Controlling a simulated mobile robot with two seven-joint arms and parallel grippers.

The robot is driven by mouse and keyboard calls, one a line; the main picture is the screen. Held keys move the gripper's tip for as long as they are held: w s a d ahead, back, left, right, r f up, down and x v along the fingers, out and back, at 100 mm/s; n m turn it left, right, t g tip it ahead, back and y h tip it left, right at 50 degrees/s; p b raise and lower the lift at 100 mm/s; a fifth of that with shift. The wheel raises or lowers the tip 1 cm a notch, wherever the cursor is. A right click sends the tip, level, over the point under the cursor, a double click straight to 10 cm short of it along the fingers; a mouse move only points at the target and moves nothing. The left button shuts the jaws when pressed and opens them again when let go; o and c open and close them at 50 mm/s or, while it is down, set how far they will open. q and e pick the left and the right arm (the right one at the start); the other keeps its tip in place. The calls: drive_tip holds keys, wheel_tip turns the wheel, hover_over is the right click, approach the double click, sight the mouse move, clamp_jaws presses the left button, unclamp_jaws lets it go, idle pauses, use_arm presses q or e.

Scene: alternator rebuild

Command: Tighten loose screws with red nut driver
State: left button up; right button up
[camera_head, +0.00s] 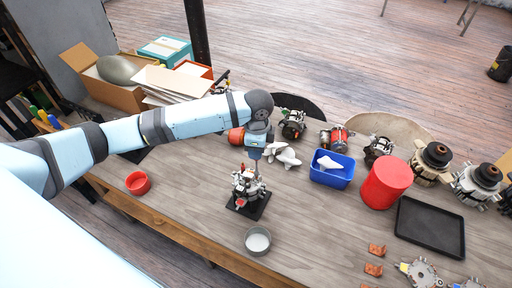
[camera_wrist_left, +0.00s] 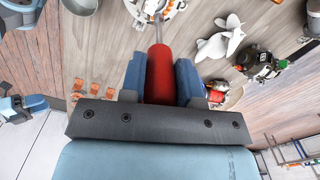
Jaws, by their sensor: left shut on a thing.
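A red nut driver (camera_wrist_left: 160,76) is held between the blue fingers of my left gripper (camera_wrist_left: 160,66). Its metal shaft points away from the gripper at the alternator assembly (camera_wrist_left: 156,8), which is cut by the top edge of the left wrist view. In the head view my left gripper (camera_head: 257,148) is directly above the alternator assembly (camera_head: 247,184), which stands on a black base (camera_head: 254,211). The shaft reaches down to the assembly's top. I cannot tell whether its tip sits on a screw. The screws are too small to make out.
A red dish (camera_head: 137,183) stands left of the assembly and a metal bowl (camera_head: 258,241) in front. A white cloth (camera_head: 284,155), blue bin (camera_head: 331,176), red cylinder (camera_head: 386,184) and black tray (camera_head: 430,228) lie to the right. Several alternators line the back.

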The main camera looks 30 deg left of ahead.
use_arm(q)
drive_tip(key=m, duration=0.3)
drive_tip(key=shift+m, duration=0.3)
drive_tip(key=m, duration=0.4)
drive_tip(key=shift+m, duration=0.4)
drive_tip(key=m, duration=0.7)
drive_tip(key=shift+w+m+t, duration=0.1)
drive_tip(key=shift+m+t, duration=0.2)
drive_tip(key=shift+d+m, duration=0.1)
drive_tip(key=shift+m, duration=0.9)
drive_tip(key=shift+f, duration=0.1)
drive_tip(key=shift+m, duration=0.8)
drive_tip(key=m, duration=0.5)
drive_tip(key=shift+m, duration=0.3)
drive_tip(key=shift+h, duration=0.3)
